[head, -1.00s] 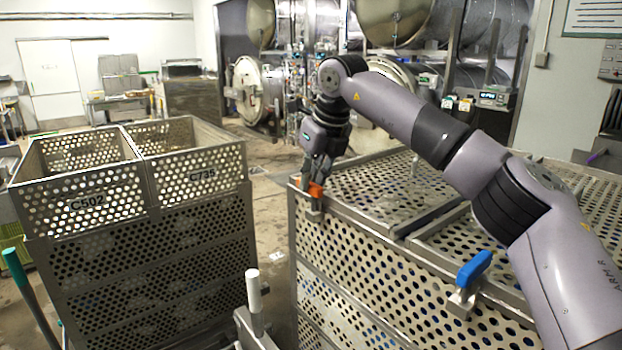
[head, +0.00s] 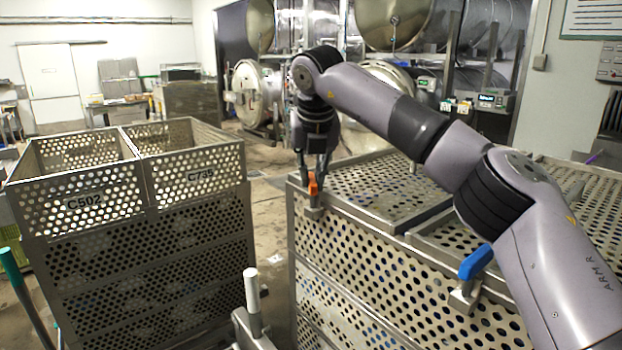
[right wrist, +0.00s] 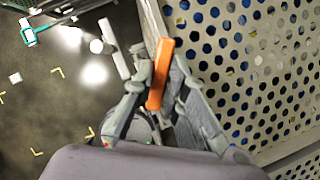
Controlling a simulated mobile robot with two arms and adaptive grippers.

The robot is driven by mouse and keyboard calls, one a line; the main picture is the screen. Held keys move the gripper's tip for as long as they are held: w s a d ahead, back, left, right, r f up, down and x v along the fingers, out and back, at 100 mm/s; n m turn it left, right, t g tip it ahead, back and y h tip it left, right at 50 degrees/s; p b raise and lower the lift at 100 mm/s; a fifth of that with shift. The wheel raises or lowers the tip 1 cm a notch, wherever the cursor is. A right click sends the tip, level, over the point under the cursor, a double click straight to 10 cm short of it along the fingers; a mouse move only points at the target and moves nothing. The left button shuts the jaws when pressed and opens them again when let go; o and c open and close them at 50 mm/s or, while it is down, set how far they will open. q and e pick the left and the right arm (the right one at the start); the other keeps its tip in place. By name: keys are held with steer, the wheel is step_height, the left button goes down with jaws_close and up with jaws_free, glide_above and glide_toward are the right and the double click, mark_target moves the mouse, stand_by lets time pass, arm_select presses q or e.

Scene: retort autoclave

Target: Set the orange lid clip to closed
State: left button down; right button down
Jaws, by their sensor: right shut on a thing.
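The orange lid clip (head: 312,184) sits on the near left corner of the perforated metal crate (head: 345,245) at the right. Its handle stands roughly upright in the head view. My right gripper (head: 313,180) comes down from above and is shut on the clip. In the right wrist view the orange handle (right wrist: 160,74) lies between the two fingers (right wrist: 160,95). The fingers partly hide the clip's base. My left gripper is not in view.
A blue clip (head: 476,262) is on the same crate's near side, close to my right arm. Crates labelled C502 (head: 86,203) and C735 (head: 200,176) stand at the left. Open floor (head: 270,215) lies between the stacks. A white-topped post (head: 252,290) stands in front.

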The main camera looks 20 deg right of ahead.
steer(key=m+h, duration=0.1)
steer(key=m, duration=0.2)
steer(key=shift+d+r, duration=0.1)
steer(key=m+h, duration=0.1)
steer(key=m, duration=0.1)
steer(key=shift+s+m+g, duration=0.1)
steer(key=shift+m+g, duration=0.2)
steer(key=shift+g, duration=0.1)
steer(key=m+p, duration=0.1)
steer(key=m+g+p, duration=0.1)
steer(key=m, duration=0.1)
steer(key=shift+s+d+r+h, duration=0.1)
steer(key=shift+d+r+h, duration=0.05)
steer(key=shift+h, duration=0.25)
steer(key=shift+m+g+p, duration=0.5)
steer(key=shift+m+p, duration=0.2)
steer(key=shift+m, duration=0.7)
steer(key=shift+d+h, duration=0.1)
steer(key=shift+h, duration=0.2)
steer(key=c, duration=1.6)
jaws_free()
steer(key=shift+s+f, duration=0.1)
steer(key=shift+f, duration=0.1)
steer(key=shift+r, duration=0.1)
